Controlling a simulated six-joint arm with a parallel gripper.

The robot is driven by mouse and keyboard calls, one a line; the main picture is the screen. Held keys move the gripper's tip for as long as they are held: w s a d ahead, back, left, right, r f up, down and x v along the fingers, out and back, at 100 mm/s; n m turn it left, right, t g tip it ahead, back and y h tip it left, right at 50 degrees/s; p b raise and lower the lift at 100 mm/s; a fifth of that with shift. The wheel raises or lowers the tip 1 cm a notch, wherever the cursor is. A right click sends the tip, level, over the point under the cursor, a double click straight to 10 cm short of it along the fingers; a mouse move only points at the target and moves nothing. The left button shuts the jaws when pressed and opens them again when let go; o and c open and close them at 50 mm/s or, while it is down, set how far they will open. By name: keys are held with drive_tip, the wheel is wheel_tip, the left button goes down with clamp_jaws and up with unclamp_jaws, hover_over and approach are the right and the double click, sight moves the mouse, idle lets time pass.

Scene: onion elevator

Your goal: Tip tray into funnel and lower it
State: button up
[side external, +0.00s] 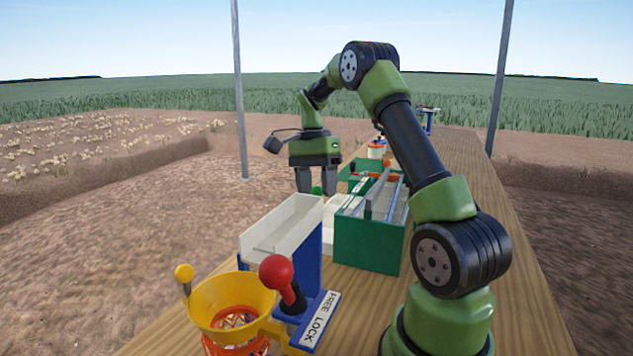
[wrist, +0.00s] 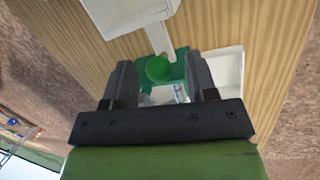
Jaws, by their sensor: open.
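A white tray (side external: 270,235) sits on a blue stand, close behind the yellow funnel (side external: 215,297). The tray looks roughly level. A white box-like part, probably the tray (wrist: 112,20), shows at the top of the wrist view. A green ball knob (side external: 317,191) stands behind the tray, beneath my gripper (side external: 317,192). In the wrist view the green knob (wrist: 158,69) appears between the two fingers of my gripper (wrist: 160,75), which are open and apart from it. Whether the knob is level with the fingertips is hard to tell.
A red-knobbed lever (side external: 277,271) stands by a FREE LOCK plate (side external: 319,318). A yellow-knobbed handle (side external: 184,274) is left of the funnel, and an orange net (side external: 236,322) hangs below. A green box (side external: 368,243) stands to the right. Bare wood (side external: 355,310) lies in front.

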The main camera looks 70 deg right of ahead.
drive_tip(key=v, duration=0.7)
drive_tip(key=shift+r, duration=0.2)
idle(0.4)
